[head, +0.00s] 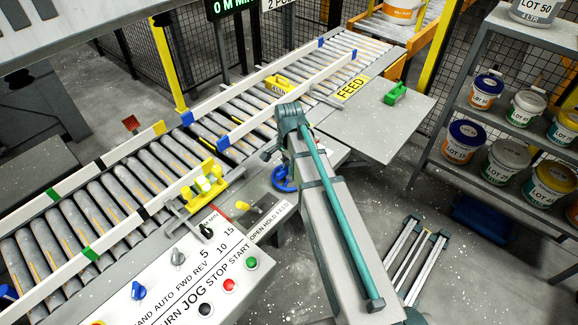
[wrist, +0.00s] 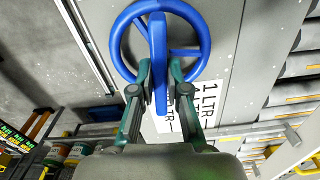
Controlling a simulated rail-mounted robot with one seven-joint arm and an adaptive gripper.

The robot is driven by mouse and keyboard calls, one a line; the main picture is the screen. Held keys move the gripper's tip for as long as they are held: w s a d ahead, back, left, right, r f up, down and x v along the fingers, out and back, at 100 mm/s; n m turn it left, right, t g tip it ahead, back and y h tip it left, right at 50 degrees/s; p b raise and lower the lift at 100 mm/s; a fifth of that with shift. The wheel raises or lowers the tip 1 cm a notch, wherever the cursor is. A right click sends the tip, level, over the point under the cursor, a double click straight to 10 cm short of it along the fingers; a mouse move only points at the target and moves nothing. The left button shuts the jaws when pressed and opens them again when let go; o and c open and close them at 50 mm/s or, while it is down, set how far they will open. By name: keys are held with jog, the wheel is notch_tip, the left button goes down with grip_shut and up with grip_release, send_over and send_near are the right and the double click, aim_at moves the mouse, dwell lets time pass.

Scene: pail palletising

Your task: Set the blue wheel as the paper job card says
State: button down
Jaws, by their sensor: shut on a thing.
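The blue wheel (wrist: 118,47) fills the top middle of the wrist view, mounted on a grey panel. In the head view the blue wheel (head: 281,180) shows beside the conveyor, partly hidden by my arm. My gripper (wrist: 161,78) has one finger on each side of an upright blue part of the wheel and is shut on it. In the head view my gripper is hidden or too small to make out. I cannot pick out the paper job card for sure.
A control panel (head: 165,270) with knobs and buttons stands at front left. A yellow-knobbed lever (head: 243,206) sits near an "OPEN HOLD FEED" plate. The roller conveyor (head: 110,205) runs behind. A rack (head: 470,118) of paint pails stands at right.

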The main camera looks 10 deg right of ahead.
jog(key=shift+m, duration=1.1)
jog(key=c, duration=1.2)
grip_release()
jog(key=shift+o, duration=0.2)
notch_tip(320, 180, up, 12)
